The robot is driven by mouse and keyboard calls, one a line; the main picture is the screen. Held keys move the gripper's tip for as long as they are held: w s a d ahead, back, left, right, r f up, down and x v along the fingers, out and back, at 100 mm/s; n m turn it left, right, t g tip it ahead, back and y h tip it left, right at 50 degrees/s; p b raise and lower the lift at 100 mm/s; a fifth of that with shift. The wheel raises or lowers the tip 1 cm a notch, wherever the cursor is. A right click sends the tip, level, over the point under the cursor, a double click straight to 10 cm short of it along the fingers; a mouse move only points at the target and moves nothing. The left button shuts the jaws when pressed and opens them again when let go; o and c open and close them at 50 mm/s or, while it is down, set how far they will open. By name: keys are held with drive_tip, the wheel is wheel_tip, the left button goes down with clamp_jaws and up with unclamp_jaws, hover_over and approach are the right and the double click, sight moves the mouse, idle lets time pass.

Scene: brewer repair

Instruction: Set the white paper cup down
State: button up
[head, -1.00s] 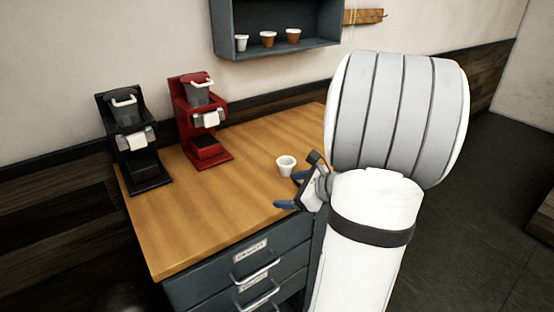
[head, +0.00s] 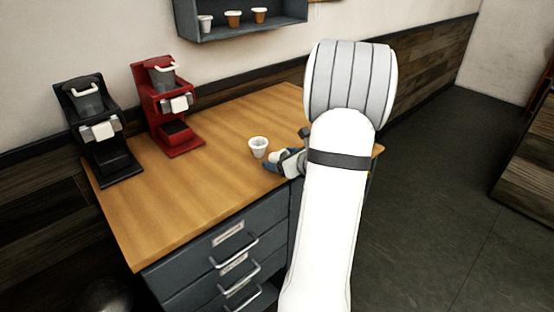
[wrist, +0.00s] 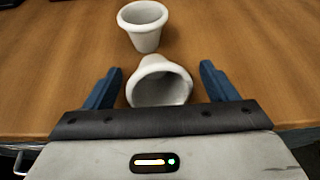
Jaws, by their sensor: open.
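Two white paper cups show in the wrist view. One cup (wrist: 143,28) stands upright on the wooden counter, just beyond my fingertips; in the head view it (head: 258,147) stands near the counter's front right edge. The other cup (wrist: 160,84) is tipped between my fingers, its mouth turned toward my palm. My gripper (wrist: 160,70) is open, with a gap on each side of this cup. In the head view my gripper (head: 284,152) is low at the counter edge, with the tipped cup (head: 277,156) partly hidden by it.
A black brewer (head: 98,130) and a red brewer (head: 168,108) stand at the back left of the counter (head: 190,205). A wall shelf (head: 290,30) holds one white and two brown cups. Drawers with handles (head: 236,253) are below. The counter's front left is clear.

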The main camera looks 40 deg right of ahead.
drive_tip(key=c, duration=1.1)
